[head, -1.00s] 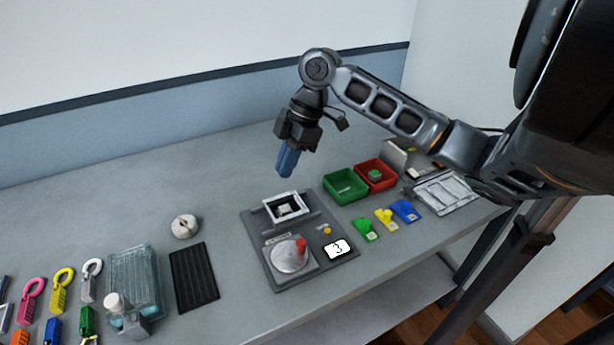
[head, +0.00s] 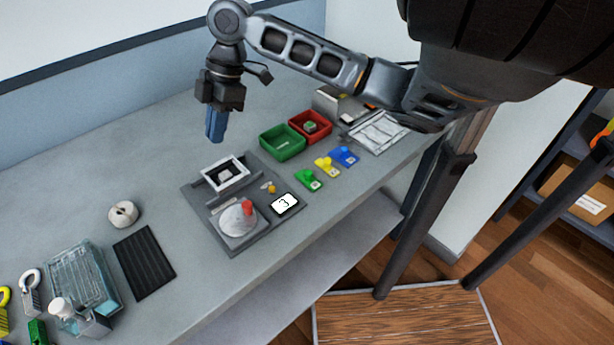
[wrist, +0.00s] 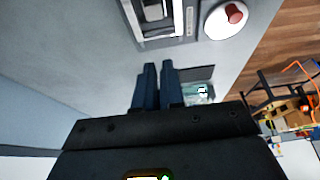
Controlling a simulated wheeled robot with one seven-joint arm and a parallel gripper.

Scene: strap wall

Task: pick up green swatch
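A small green piece (head: 308,180), which looks like the green swatch, lies on the grey bench. It is the nearest of a row with a yellow piece (head: 326,167) and a blue piece (head: 344,156). My gripper (head: 214,138) points down with its blue fingers above the back of the bench. It is to the left of the green piece and well apart from it. In the wrist view my gripper (wrist: 158,63) shows two close fingers with a thin gap and nothing seen between them. The green piece is not seen in the wrist view.
Green (head: 264,147) and red (head: 327,132) bins stand behind the row. A black ribbed mat (head: 145,262) lies at left.

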